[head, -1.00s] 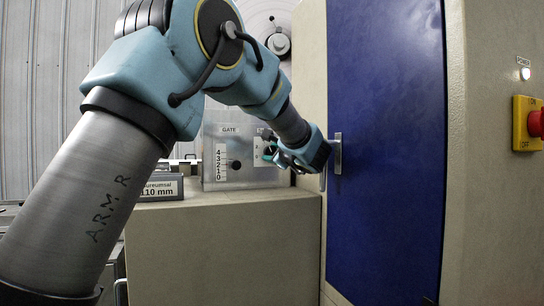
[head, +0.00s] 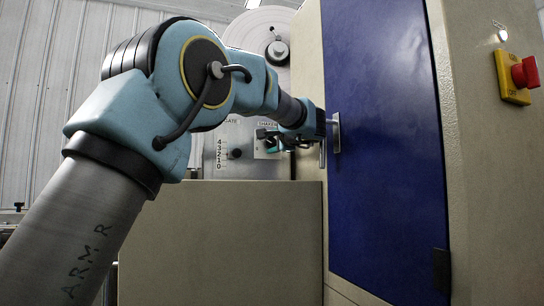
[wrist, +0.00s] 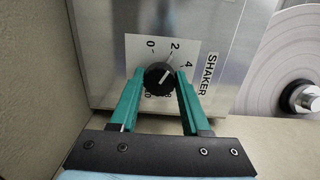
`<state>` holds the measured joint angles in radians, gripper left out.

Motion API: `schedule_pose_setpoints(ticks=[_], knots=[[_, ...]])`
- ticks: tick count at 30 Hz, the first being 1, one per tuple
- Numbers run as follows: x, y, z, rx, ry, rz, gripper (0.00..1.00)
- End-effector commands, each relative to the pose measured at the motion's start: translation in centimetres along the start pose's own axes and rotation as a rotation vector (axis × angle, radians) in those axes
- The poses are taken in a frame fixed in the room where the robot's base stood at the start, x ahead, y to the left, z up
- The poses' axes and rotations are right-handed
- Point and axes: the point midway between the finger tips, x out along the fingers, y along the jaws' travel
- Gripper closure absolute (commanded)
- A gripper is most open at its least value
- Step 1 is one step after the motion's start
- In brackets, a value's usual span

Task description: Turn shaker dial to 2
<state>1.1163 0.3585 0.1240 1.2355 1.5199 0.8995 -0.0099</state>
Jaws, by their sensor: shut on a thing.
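The shaker dial (wrist: 159,79) is a round black knob on a white scale plate, marked with 0, 2, 4 and 8, beside the label SHAKER. A light line on the knob points up and right, roughly toward the 2 to 4 side; the exact reading is hard to tell. My gripper (wrist: 159,76) has its two teal fingers on either side of the knob and is shut on it.
The gate scale with its black knob (head: 236,153) is left of my gripper. A blue door (head: 385,130) with a metal handle (head: 336,132) stands close to the right of my wrist. A beige cabinet (head: 220,235) is below. A red stop button (head: 525,73) is far right.

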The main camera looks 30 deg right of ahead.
Motion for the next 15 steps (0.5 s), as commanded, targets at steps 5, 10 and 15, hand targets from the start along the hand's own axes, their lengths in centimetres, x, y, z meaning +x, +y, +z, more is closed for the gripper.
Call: schedule_pose_setpoints(ticks=[5, 10, 15], knots=[[0.04, 0.33, 0.01, -0.055, -0.001, 0.003, 1.00], [0.05, 0.22, 0.01, -0.077, -0.001, 0.005, 1.00], [0.05, 0.17, 0.01, -0.081, -0.001, 0.005, 1.00]])
